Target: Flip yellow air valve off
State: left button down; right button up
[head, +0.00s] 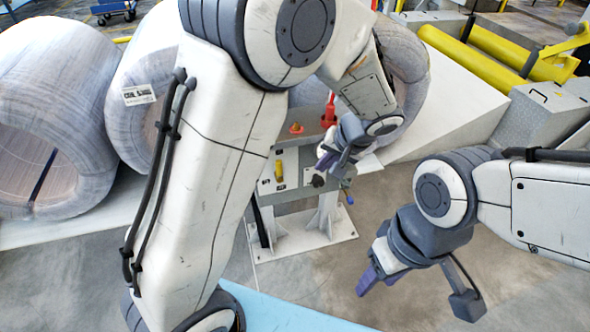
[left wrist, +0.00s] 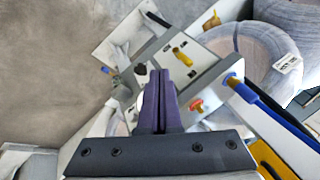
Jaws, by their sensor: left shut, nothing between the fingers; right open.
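The yellow valve handle (head: 279,171) is on the front panel of the grey control box (head: 266,187), left of my left gripper. It also shows in the left wrist view (left wrist: 182,57), just beyond the fingertips and to their right, apart from them. My left gripper (head: 325,161) is shut and empty in front of the panel. Its purple fingers show pressed together in the left wrist view (left wrist: 160,75). My right gripper (head: 418,288) is open and empty, low on the right, well away from the box.
A black knob (head: 318,181) is on the same panel, and an orange-red button (head: 296,128) is on top. Large wrapped coils (head: 60,110) stand behind. Yellow rails (head: 470,62) are at upper right.

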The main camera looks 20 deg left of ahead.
aim_at(278, 169)
pick_arm(q)
jog(key=w+a+f+n+t+y+b, duration=0.1)
jog(key=w+a+f+n+b, duration=0.1)
jog(key=w+f, duration=0.5)
jog(key=shift+w+a+f+y, duration=0.15)
jog(key=shift+w+a+y, duration=0.15)
jog(key=shift+w+a, duration=0.3)
pick_arm(e)
notch_tip(278, 169, down, 3)
jog(key=shift+f, duration=0.15)
pick_arm(q)
jog(key=w+a+f, duration=0.2)
jog(key=a+f, duration=0.6)
jog(key=a, duration=0.1)
jog(key=shift+w+p, duration=0.2)
jog(key=shift+p, duration=0.2)
pick_arm(e)
jog(key=shift+r, duration=0.35)
